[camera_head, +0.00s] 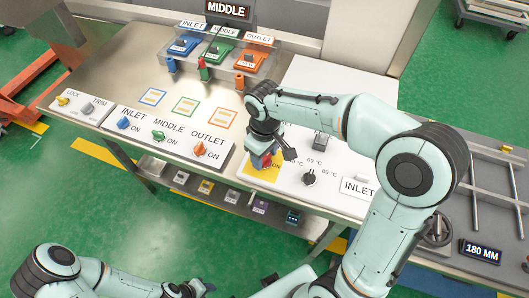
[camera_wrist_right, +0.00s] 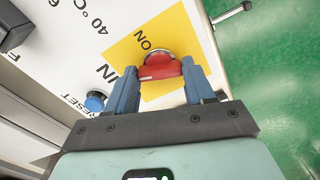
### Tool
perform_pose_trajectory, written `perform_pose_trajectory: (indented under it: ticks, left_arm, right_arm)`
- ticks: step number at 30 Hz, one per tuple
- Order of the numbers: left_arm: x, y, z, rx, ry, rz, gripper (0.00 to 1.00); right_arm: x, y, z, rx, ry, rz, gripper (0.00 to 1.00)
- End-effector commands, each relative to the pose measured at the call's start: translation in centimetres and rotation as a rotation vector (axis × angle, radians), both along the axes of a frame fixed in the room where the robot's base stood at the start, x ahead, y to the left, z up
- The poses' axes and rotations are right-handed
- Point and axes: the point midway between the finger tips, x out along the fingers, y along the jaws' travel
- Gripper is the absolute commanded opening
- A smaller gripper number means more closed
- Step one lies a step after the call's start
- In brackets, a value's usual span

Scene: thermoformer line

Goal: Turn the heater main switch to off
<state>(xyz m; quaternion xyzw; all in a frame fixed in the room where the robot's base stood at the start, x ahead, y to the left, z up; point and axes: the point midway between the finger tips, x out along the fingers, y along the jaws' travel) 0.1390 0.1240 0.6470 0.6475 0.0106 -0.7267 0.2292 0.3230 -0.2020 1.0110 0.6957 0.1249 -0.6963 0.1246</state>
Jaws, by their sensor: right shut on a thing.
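The heater main switch is a red knob on a yellow square of the white panel. In the right wrist view the red knob (camera_wrist_right: 160,68) sits between the two blue fingers of my right gripper (camera_wrist_right: 157,82), which is shut on it. "ON" is printed on the yellow square (camera_wrist_right: 126,57) beside the knob. In the head view my right gripper (camera_head: 266,155) reaches down onto the yellow square (camera_head: 252,169) and partly hides the knob. My left arm shows at the lower left; its gripper is at the bottom edge, and its fingers cannot be made out.
A blue reset button (camera_wrist_right: 95,101) is close beside the yellow square. A black temperature dial (camera_head: 308,178) stands to the right on the panel. Blue, green and orange knobs line a white strip (camera_head: 172,140) to the left. A grey lower shelf (camera_head: 225,195) is below the front edge.

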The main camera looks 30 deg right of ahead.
Motion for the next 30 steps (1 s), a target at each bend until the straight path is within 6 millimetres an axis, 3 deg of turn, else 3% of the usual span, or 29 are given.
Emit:
perform_pose_trajectory:
  ticks: [15,30]
  left_arm:
    - [0.41,0.0,0.49,0.0,-0.005,-0.001,0.43]
    - [0.46,0.0,0.53,0.0,-0.006,0.0,0.43]
  right_arm:
    - [0.04,0.0,0.11,0.0,-0.002,0.318,0.23]
    - [0.05,-0.01,0.1,-0.001,-0.003,0.37,0.23]
